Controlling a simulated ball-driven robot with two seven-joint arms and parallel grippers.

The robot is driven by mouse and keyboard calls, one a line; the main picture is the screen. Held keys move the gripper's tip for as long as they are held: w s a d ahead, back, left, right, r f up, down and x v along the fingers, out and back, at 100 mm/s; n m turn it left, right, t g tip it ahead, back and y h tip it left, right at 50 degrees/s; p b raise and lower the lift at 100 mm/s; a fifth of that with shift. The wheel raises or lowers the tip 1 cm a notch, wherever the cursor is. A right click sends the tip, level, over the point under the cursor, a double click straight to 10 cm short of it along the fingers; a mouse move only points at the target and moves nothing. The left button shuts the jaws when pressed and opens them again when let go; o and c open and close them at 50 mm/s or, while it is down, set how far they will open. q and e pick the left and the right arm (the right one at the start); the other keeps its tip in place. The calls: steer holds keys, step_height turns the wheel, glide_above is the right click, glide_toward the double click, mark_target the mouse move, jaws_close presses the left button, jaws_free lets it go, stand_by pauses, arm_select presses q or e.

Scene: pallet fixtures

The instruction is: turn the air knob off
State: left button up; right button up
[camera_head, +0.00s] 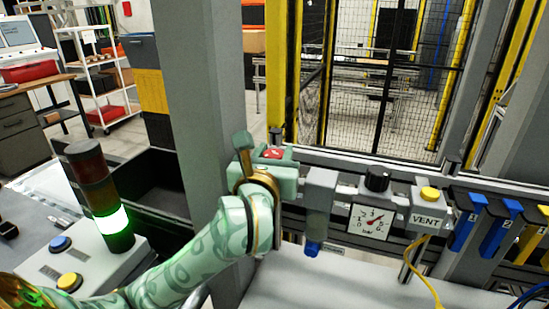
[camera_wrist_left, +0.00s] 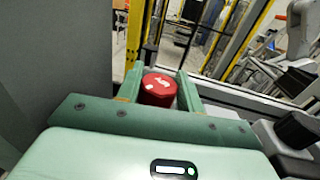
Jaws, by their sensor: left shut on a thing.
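The air knob is a red round knob (camera_head: 273,153) with a white mark on top, in the middle of the head view by the grey post. In the left wrist view the red knob (camera_wrist_left: 158,90) sits between the two green fingers of my left gripper (camera_wrist_left: 160,84). The left gripper is shut on the knob, with one finger on each side. In the head view the gripper's hand hides the knob's base. A pressure gauge (camera_head: 369,222) right of the knob has its red needle tilted up to the right. My right gripper is not in view.
A grey post (camera_head: 208,100) stands close left of the gripper. Right of it are a black knob (camera_head: 377,180), a VENT block with a yellow button (camera_head: 429,193) and blue hooks (camera_head: 466,225). A signal tower (camera_head: 98,190), lit green, stands at the left.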

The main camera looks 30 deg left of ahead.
arm_select(q)
steer(key=shift+h, duration=0.3)
steer(key=o, duration=1)
